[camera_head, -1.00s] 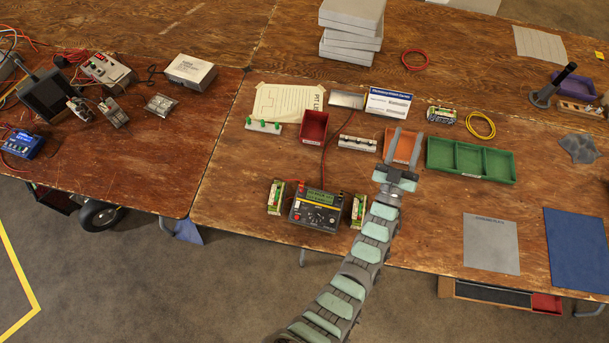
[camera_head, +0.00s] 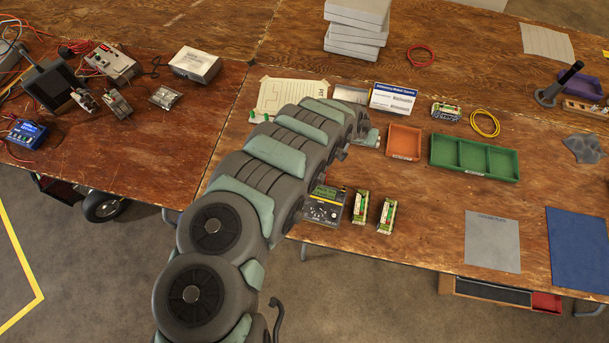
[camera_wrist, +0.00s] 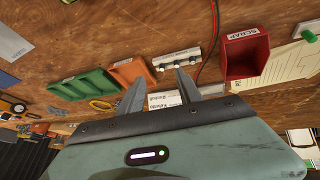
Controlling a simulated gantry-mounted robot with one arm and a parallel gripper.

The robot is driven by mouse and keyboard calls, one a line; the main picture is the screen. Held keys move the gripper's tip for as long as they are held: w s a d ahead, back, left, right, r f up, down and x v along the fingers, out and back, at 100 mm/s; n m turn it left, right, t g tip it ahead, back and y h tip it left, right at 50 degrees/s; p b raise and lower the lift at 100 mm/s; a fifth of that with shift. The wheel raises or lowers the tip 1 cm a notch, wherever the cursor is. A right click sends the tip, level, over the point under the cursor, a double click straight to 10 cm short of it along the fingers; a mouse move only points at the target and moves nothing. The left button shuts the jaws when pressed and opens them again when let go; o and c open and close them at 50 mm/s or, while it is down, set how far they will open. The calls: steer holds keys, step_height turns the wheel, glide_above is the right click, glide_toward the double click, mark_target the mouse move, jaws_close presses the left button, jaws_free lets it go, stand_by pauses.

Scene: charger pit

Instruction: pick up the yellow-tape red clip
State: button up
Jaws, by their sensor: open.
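I cannot make out the yellow-tape red clip in either view. A red cable (camera_wrist: 214,42) shows in the wrist view, running past the small metal rail. The black charger (camera_head: 325,207) is partly covered by my arm in the head view, so its left side and any clips there are hidden. My gripper's two fingers (camera_wrist: 160,88) are spread apart and empty in the wrist view, above the table. The metal rail (camera_wrist: 177,58) with white knobs lies beyond the fingertips. In the head view my arm hides most of my gripper.
A red scrap bin (camera_wrist: 246,55) stands right of the rail in the wrist view. An orange tray (camera_head: 404,141) and a green divided tray (camera_head: 474,157) lie right of my arm. Two battery packs (camera_head: 361,207) (camera_head: 386,216) stand beside the charger. Bare table lies right of the packs.

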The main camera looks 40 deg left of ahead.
steer(key=s+a+r+g, duration=0.1)
steer(key=s+a+g, duration=0.25)
steer(key=s, duration=0.65)
steer(key=s+a+r+g, duration=0.15)
steer(key=s+a, duration=0.25)
steer(key=s, duration=0.6)
steer(key=shift+n+g, duration=0.3)
steer(key=f, duration=0.2)
steer(key=f+b, duration=0.1)
steer(key=f, duration=0.3)
steer(key=shift+s+d+f, duration=0.1)
steer(key=shift+s+d, duration=0.15)
steer(key=shift+s, duration=0.05)
steer(key=f, duration=0.1)
steer(key=w+f, duration=0.1)
steer(key=f, duration=0.1)
steer(key=shift+d, duration=0.2)
steer(key=shift+f, duration=1.05)
steer(key=shift+c, duration=0.3)
steer(key=shift+a, duration=0.1)
jaws_close()
